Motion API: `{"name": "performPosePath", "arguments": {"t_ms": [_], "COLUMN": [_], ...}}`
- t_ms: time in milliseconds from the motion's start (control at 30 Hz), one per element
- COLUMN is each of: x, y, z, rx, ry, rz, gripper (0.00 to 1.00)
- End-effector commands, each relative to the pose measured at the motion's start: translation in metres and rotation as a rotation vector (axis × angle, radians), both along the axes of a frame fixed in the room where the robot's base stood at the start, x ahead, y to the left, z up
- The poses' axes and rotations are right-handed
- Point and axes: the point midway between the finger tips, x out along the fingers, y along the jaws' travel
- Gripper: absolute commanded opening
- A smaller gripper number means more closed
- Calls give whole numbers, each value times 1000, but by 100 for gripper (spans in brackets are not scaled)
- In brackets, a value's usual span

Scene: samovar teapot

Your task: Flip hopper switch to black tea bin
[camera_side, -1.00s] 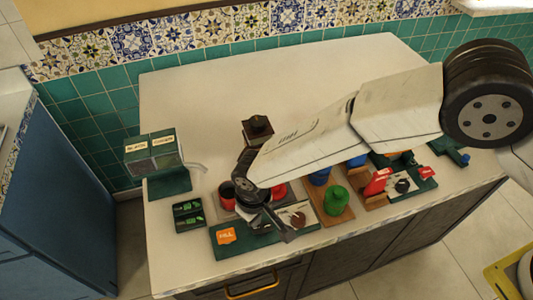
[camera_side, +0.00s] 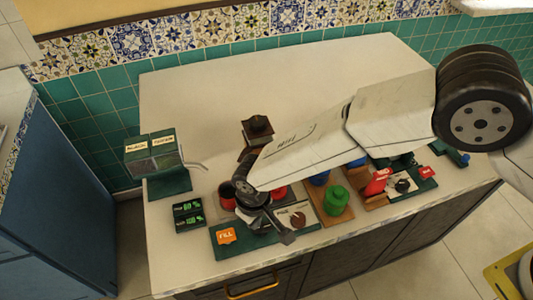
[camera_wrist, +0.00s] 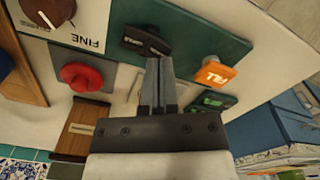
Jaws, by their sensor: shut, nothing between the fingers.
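The hopper (camera_side: 153,155) is a green box with two pale labels on top, at the left in the side view. The left label appears to read BLACK; the other is hard to read. A black lever-like switch (camera_wrist: 147,42) sits on a green panel (camera_wrist: 192,33) in the wrist view, between the orange FILL button (camera_wrist: 214,73) and the FINE dial (camera_wrist: 48,12). My gripper (camera_wrist: 157,63) is shut and empty, its fingertips just below the switch in that view. I cannot tell whether they touch it. In the side view my wrist hides the switch.
A small two-line display (camera_side: 188,215) stands left of the panel. A red knob (camera_wrist: 80,75) and a wooden piece (camera_wrist: 82,127) lie left of my fingers in the wrist view. A green canister (camera_side: 337,200) stands to the right. The counter (camera_side: 190,90) behind is clear.

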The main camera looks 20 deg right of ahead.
Motion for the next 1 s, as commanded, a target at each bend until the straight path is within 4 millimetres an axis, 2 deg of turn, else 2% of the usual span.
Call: {"name": "performPosePath", "arguments": {"t_ms": [1000], "x": [0], "y": [0], "z": [-11], "rx": [0], "ry": [0], "rz": [0], "gripper": [0]}}
